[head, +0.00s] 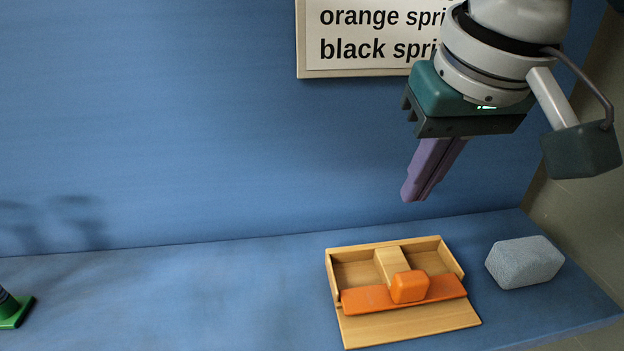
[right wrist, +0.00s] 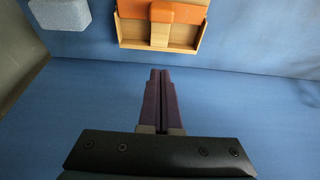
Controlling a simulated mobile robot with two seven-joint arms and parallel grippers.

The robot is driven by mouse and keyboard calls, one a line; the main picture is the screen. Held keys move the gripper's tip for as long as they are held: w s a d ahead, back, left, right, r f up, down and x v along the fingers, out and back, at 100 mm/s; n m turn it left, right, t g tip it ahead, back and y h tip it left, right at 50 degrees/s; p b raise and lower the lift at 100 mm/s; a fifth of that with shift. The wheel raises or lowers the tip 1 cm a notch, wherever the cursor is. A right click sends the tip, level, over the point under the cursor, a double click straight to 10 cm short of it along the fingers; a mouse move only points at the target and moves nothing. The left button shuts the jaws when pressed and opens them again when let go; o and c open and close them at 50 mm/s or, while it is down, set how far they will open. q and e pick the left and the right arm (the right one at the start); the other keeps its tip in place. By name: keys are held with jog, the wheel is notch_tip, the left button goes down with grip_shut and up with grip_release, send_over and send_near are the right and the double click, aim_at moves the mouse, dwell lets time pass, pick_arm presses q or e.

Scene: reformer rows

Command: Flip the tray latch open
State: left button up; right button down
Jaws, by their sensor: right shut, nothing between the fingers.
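A shallow wooden tray (head: 398,328) lies on the blue surface. An orange bar (head: 362,299) spans it crosswise, and a raised orange block (head: 409,286) sits on the bar near its middle. The tray (right wrist: 190,43), the orange bar (right wrist: 195,22) and part of the orange block (right wrist: 167,12) also show at the top of the right wrist view. My right gripper (head: 412,196) has purple fingers pressed together with nothing between them. It hangs above and behind the tray, apart from it. My left gripper is not in view.
A grey, rough-looking block (head: 524,262) lies right of the tray. A green object (head: 14,314) is cut off at the left edge. A sign (head: 362,70) hangs on the blue back wall behind my right gripper. The surface left of the tray is clear.

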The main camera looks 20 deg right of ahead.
aim_at(407, 284)
jog(key=b+x, duration=0.3)
jog(key=x, duration=0.7)
jog(key=shift+f, duration=0.25)
jog(key=s, duration=0.1)
jog(key=s+p, duration=0.1)
jog(key=s, duration=0.1)
jog(key=shift+s+a+r, duration=0.2)
jog(key=shift+a+r, duration=0.1)
jog(key=shift+a, duration=0.1)
jog(key=shift+s+a, duration=0.1)
jog(key=shift+s, duration=0.25)
